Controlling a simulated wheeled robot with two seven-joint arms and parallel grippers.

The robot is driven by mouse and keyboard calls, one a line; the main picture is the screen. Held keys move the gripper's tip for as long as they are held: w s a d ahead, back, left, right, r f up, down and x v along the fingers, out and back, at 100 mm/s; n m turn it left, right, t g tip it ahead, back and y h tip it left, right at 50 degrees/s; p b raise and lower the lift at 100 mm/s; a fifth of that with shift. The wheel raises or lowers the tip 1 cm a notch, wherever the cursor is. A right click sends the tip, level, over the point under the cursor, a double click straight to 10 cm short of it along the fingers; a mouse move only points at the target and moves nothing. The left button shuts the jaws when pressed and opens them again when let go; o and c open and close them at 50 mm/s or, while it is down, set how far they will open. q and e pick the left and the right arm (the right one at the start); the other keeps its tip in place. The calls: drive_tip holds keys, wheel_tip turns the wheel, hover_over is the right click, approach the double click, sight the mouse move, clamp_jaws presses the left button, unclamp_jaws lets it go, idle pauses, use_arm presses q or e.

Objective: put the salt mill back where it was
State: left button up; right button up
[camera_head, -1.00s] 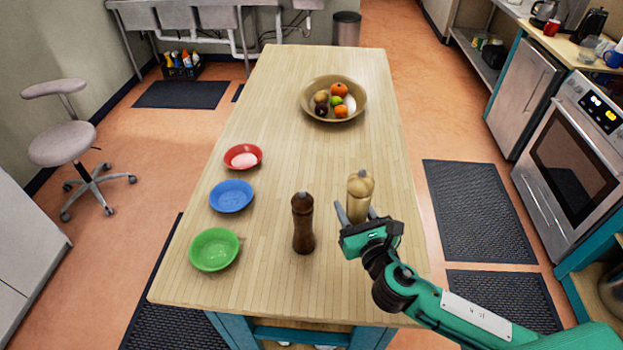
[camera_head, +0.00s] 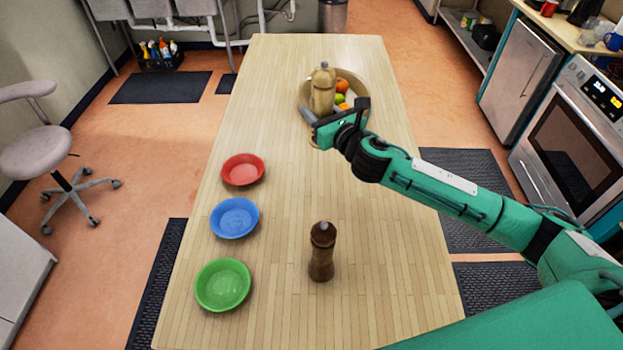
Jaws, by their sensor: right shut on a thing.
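The pale wooden mill (camera_head: 323,92), taken as the salt mill, is upright in my right gripper (camera_head: 325,113). The right gripper is shut on its lower part, and the mill appears raised above the table. In the picture it covers the left part of the fruit bowl. The dark brown mill (camera_head: 321,254) stands upright on the near part of the table, apart from the gripper. My left gripper is not in view.
The wooden table (camera_head: 290,190) carries a red bowl (camera_head: 242,170), a blue bowl (camera_head: 234,218) and a green bowl (camera_head: 223,285) along its left side. The tan fruit bowl (camera_head: 361,88) is at the back. The table's middle and near right are clear.

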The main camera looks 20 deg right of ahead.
drive_tip(key=shift+s+f, duration=0.1)
drive_tip(key=shift+f, duration=0.2)
drive_tip(key=shift+s+d+f+b, duration=0.1)
drive_tip(key=shift+f+b, duration=1.2)
drive_tip(key=shift+f, duration=8.1)
drive_tip(key=shift+f, duration=0.2)
drive_tip(key=o, duration=1.3)
drive_tip(key=shift+c, duration=0.2)
